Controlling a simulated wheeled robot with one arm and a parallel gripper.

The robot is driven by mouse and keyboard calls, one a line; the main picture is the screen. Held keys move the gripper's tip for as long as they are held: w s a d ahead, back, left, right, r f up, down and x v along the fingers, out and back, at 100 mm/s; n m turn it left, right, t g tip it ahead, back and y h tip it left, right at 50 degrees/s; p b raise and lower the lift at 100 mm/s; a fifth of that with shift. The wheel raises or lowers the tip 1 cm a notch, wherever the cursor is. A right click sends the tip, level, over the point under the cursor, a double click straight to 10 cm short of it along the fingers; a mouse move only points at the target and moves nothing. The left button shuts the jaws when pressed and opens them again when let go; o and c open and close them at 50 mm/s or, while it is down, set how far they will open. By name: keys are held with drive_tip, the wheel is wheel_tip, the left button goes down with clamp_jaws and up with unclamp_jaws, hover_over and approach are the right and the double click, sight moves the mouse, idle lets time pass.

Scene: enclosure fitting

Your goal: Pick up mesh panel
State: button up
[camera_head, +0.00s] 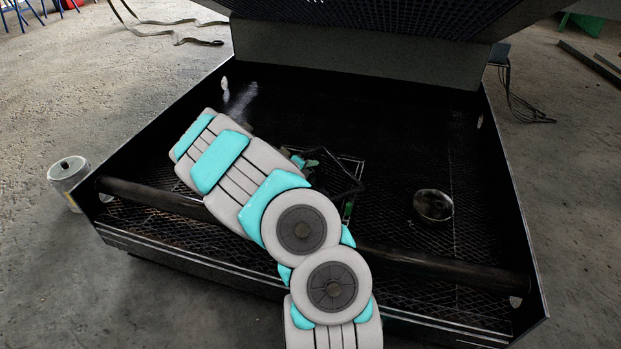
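A black enclosure (506,165) with an open top stands on the floor, and dark diamond mesh (385,265) covers its bottom. A small dark rectangular panel with a thin frame (345,182) sits tilted inside it, right of my arm; I cannot tell for sure if it is the mesh panel. My white and teal arm reaches over the front into the enclosure. My gripper (308,161) is mostly hidden behind the arm, beside the dark panel. Its fingers are too small and dark to tell whether they touch or hold it.
A dark bar (440,265) crosses the enclosure's front. A round metal dish (433,205) lies inside on the right. A raised dark mesh lid (390,15) overhangs the back. A can (68,172) stands outside at left. A strap and cables lie on the concrete floor, mostly clear at left.

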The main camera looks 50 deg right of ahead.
clamp_jaws()
idle(1.1)
